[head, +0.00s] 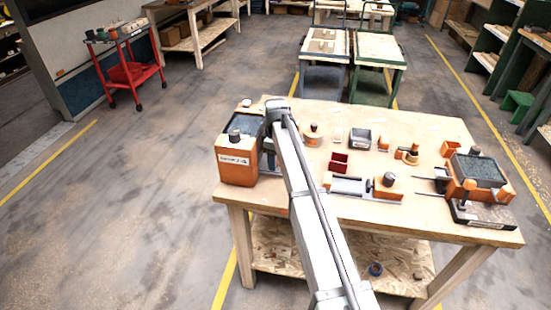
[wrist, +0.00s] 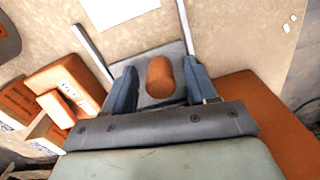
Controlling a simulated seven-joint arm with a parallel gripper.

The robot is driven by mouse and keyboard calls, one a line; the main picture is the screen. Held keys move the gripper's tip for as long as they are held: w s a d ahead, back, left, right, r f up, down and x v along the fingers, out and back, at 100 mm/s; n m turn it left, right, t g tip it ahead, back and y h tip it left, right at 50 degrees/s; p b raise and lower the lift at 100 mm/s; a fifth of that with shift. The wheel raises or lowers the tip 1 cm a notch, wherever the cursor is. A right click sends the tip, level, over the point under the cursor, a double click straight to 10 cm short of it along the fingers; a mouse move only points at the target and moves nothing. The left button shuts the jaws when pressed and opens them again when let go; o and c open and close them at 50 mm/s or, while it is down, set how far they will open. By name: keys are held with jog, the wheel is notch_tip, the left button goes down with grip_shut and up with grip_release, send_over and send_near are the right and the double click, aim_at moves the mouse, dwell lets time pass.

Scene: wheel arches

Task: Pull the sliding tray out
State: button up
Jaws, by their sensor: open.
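In the wrist view, a grey plate (wrist: 166,49), which looks like the sliding tray, lies between two thin metal rails. An upright rounded orange peg (wrist: 160,74) stands on it. My gripper (wrist: 161,70) is open, with one blue finger on each side of the peg. Small gaps show between the fingers and the peg, so it is not gripped. In the head view, my gripper (head: 268,150) is at the orange block (head: 236,165) on the table's left end, largely hidden by my arm. The tray and peg are hard to make out there.
The table (head: 440,215) also holds a red bin (head: 339,162), a grey bin (head: 360,139) and a small orange bin (head: 451,148). An orange unit with a dark top (head: 475,170) and rods stands at the right.

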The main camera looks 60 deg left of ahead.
jog(key=shift+c, duration=0.2)
grip_shut()
dwell(0.3)
jog(key=shift+w, duration=0.1)
